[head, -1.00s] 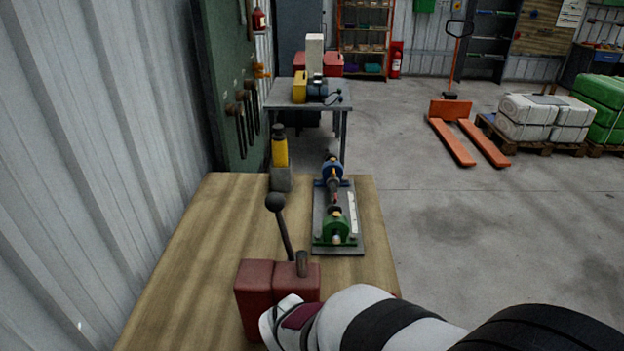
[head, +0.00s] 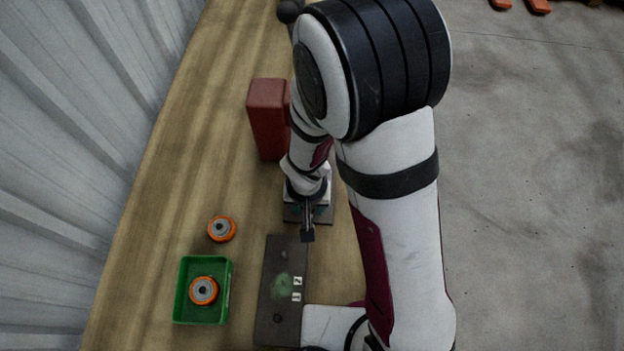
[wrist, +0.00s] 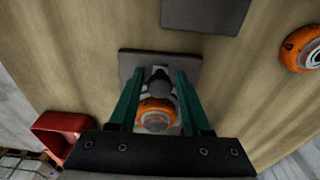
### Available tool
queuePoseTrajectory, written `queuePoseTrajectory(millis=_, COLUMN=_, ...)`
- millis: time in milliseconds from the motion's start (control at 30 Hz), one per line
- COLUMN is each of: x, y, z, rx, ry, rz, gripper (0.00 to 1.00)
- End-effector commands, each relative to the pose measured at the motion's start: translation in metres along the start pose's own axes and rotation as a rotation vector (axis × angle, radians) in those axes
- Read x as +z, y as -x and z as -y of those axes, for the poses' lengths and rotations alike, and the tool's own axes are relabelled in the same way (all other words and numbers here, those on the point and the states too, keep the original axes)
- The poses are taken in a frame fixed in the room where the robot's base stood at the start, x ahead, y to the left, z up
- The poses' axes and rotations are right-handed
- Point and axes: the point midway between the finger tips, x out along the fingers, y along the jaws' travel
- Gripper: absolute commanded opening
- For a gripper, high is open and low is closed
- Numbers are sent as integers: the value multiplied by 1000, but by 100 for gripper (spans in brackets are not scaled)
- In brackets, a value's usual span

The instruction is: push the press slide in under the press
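The press is a red block (head: 268,115), largely hidden behind my arm in the head view. A grey slide plate (head: 322,215) lies on the bench on the near side of the press. It also shows in the wrist view (wrist: 190,66), carrying a grey post (wrist: 158,82) and an orange-rimmed wheel (wrist: 156,116). My gripper (head: 308,225) is down over the plate. In the wrist view, its teal fingers (wrist: 160,82) stand apart on either side of the post and wheel. I cannot tell whether they touch the plate.
A dark plate (head: 270,310) with a green patch lies nearer me. A green tray (head: 179,295) holds an orange-rimmed wheel (head: 204,291), and a loose wheel (head: 222,229) lies beside it. A red part (wrist: 58,135) shows at lower left in the wrist view. The bench between loose wheel and press is clear.

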Motion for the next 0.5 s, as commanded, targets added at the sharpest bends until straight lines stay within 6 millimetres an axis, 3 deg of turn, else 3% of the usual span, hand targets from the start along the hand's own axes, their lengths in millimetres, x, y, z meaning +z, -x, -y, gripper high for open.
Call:
queuePoseTrajectory(millis=33, x=0, y=0, z=0, rx=0, ry=0, rz=0, gripper=37)
queuePoseTrajectory(millis=233, x=0, y=0, z=0, rx=0, ry=0, rz=0, gripper=1)
queuePoseTrajectory(millis=500, x=-9, y=-1, z=0, rx=1, ry=-2, rz=-1, gripper=0)
